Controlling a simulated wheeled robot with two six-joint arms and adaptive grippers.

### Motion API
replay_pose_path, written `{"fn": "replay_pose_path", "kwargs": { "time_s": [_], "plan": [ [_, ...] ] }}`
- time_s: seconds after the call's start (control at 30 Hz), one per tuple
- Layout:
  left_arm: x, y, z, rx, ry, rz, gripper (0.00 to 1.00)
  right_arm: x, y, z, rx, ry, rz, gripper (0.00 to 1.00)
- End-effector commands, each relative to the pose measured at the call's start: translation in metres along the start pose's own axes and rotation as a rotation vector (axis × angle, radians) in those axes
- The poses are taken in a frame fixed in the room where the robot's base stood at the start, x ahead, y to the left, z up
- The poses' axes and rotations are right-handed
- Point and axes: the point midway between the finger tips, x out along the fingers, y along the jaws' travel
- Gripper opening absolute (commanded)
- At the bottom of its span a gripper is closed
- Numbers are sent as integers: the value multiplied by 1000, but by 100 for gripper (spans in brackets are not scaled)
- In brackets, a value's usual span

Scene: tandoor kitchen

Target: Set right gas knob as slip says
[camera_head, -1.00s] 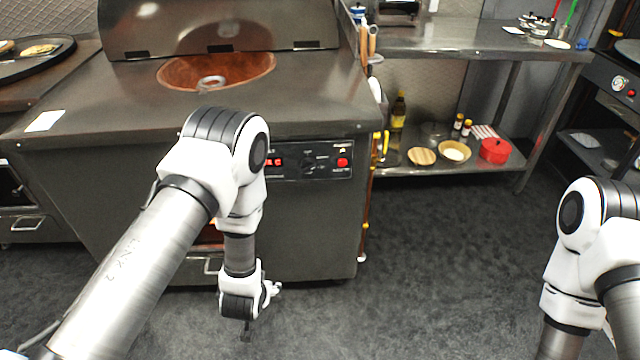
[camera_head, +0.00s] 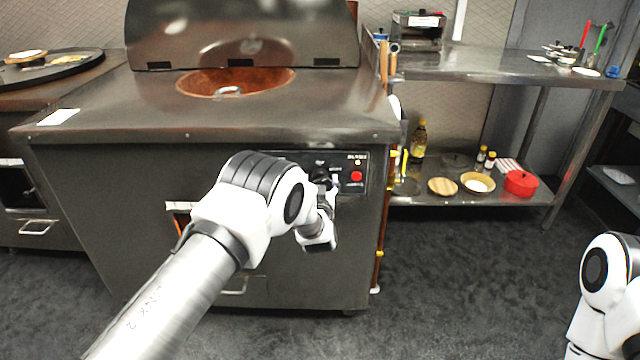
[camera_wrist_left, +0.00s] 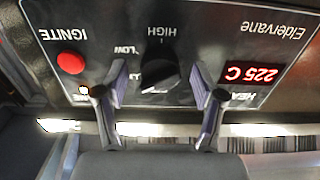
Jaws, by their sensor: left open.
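The black gas knob (camera_wrist_left: 159,76) sits on the dark control panel and shows upside down in the left wrist view. The labels HIGH and LOW are around it; I cannot tell exactly where it points. My left gripper (camera_wrist_left: 165,86) is open, with one finger on each side of the knob and gaps visible. In the head view the left gripper (camera_head: 322,180) is at the panel and largely covers the knob. A white slip (camera_head: 58,117) lies on the counter's left; its writing is too small to read. My right gripper is out of view.
The tandoor opening (camera_head: 200,82) is above the panel. A steel shelf (camera_head: 480,70) stands at right, with free floor before it.

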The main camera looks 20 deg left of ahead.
Motion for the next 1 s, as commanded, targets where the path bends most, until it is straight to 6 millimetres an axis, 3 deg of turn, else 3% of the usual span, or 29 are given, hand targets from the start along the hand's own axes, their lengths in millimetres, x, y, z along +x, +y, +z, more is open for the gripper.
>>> {"fn": "replay_pose_path", "kwargs": {
  "time_s": [0.07, 0.23, 1.0],
  "plan": [
    [0, 0, 0, 0, 0, 0, 69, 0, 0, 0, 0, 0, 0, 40],
    [0, 0, 0, 0, 0, 0, 9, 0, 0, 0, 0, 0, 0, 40],
    [0, 0, 0, 16, 0, 0, 9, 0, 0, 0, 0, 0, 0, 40]
  ]
}}
